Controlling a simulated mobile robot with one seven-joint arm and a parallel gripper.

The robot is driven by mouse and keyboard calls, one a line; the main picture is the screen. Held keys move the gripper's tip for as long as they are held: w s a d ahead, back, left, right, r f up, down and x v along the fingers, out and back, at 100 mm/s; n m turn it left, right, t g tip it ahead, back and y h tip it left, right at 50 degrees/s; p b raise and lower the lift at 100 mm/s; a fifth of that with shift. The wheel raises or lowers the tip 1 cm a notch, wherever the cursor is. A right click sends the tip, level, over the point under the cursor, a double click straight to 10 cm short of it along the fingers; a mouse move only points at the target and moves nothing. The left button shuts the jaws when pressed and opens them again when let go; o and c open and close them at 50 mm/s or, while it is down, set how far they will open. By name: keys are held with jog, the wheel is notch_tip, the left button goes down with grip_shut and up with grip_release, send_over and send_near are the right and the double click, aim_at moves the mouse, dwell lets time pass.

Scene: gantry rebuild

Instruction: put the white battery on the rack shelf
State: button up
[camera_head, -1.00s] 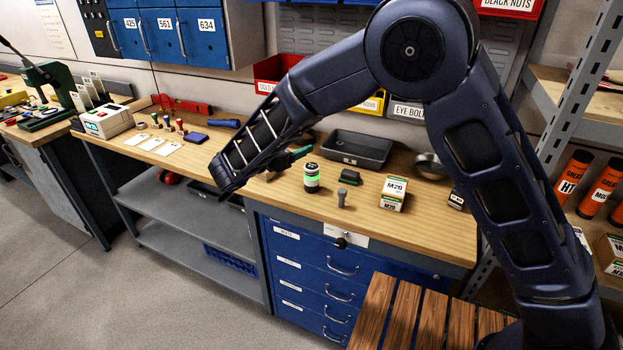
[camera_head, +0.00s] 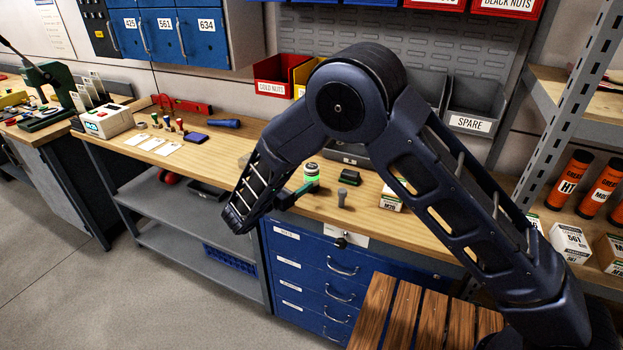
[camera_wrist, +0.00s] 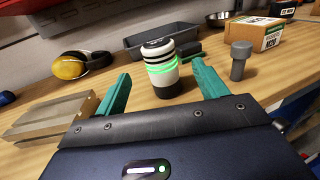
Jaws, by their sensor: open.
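The white battery, an upright white and black cylinder with a glowing green ring (camera_head: 311,176), stands on the wooden workbench (camera_head: 240,155). It is also upright in the wrist view (camera_wrist: 160,68). My gripper (camera_head: 294,194) is low over the bench's front edge, just left of the battery. In the wrist view its two green fingers (camera_wrist: 161,76) are apart and empty. The battery appears between or just beyond their tips, with a gap on each side. The metal rack stands at the right of the head view, with an upper shelf (camera_head: 546,84) and a lower level holding goods.
Orange tubes (camera_head: 573,171) fill part of the lower rack level.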

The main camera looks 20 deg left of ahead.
aim_at(315, 169)
jog(key=x, duration=0.9)
jog(key=shift+w, duration=0.25)
jog(key=shift+c, duration=0.2)
jog(key=c, duration=1.4)
jog(key=shift+r, duration=0.1)
